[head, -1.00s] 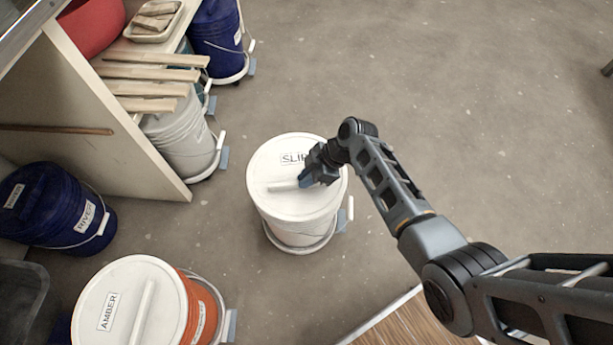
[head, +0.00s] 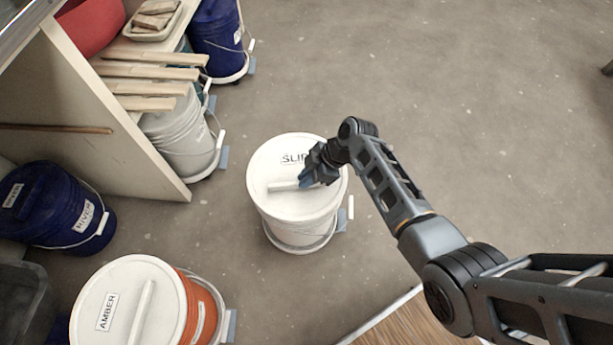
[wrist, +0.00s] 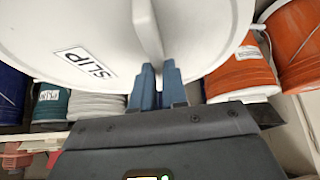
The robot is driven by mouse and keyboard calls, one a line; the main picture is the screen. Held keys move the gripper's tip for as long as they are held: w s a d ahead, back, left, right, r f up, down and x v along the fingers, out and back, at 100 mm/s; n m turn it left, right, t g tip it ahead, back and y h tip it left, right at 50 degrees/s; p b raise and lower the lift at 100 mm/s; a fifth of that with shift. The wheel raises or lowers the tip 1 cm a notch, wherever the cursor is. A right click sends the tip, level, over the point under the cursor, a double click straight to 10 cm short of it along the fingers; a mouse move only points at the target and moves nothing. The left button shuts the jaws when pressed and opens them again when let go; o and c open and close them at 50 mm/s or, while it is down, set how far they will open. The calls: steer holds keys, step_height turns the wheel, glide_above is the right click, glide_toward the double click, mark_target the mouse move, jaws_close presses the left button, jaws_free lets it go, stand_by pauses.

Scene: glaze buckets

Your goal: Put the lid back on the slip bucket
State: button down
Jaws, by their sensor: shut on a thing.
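The white slip lid (head: 272,165), labelled SLIP, is over the white slip bucket (head: 300,232), which stands on the floor. It looks level and lined up with the bucket, but I cannot tell whether its rim is fully seated. My gripper (head: 306,181) is at the right end of the lid's raised bar handle (head: 283,186). In the wrist view the blue fingers (wrist: 157,72) are shut on that handle (wrist: 147,30), and the lid (wrist: 85,30) fills the upper middle. The bucket's opening is hidden under the lid.
The amber bucket (head: 202,310), with its white lid (head: 125,290), stands at the lower left. A dark blue bucket (head: 60,205) is beside the shelf panel (head: 100,115). A grey bucket (head: 180,140) stands under wooden slats. The floor (head: 470,110) behind and right is clear.

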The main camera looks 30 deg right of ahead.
steer(key=c, duration=0.6)
jaws_free()
steer(key=shift+r, duration=0.1)
steer(key=shift+r+p, duration=2.95)
steer(key=shift+r, duration=0.5)
jaws_close()
